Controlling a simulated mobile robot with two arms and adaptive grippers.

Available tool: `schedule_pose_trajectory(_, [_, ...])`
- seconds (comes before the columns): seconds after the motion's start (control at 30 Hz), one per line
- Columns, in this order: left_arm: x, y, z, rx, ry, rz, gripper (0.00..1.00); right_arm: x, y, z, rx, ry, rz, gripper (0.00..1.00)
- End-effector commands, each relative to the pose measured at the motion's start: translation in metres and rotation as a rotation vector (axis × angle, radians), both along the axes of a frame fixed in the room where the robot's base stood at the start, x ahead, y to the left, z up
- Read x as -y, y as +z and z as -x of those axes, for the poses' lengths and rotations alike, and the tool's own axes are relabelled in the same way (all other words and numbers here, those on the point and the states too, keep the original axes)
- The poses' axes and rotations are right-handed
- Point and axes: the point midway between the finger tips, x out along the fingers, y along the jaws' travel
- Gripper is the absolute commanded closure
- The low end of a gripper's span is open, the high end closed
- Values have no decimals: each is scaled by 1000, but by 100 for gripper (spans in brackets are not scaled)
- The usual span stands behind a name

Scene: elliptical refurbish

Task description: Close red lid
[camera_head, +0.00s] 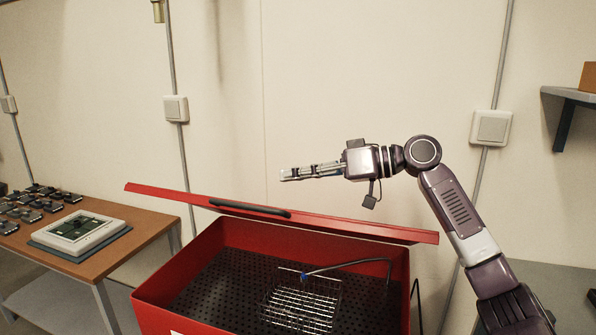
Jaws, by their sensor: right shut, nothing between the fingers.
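The red lid (330,225) is raised at the back of the red box (180,270), seen nearly edge-on, with a dark handle (250,208) on it. The box is open, and its perforated floor and a wire basket (300,307) inside show. My right gripper (284,175) is shut and empty. It points left, level, above the lid in the picture, and appears apart from it. My left gripper is not in view.
A wooden table (160,228) at the left holds a white framed device (80,232) and several small dark parts. A dark hose (350,263) runs inside the box. A wall shelf (570,97) is at the right. The wall stands behind.

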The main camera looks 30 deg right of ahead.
Motion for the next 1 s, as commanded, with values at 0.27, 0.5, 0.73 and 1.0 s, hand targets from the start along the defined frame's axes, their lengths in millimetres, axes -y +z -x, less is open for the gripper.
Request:
schedule_pose_trajectory(0.27, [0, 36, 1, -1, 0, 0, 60, -44, -7, -44, -1, 4, -3, 100])
schedule_pose_trajectory(0.5, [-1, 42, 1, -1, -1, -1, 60, -52, -38, -37, -3, 0, 0, 100])
schedule_pose_trajectory(0.73, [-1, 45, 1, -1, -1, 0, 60, -56, -48, -34, 1, -1, 0, 100])
schedule_pose_trajectory(1.0, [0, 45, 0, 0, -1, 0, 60, -56, -50, -34, 1, -1, 1, 100])
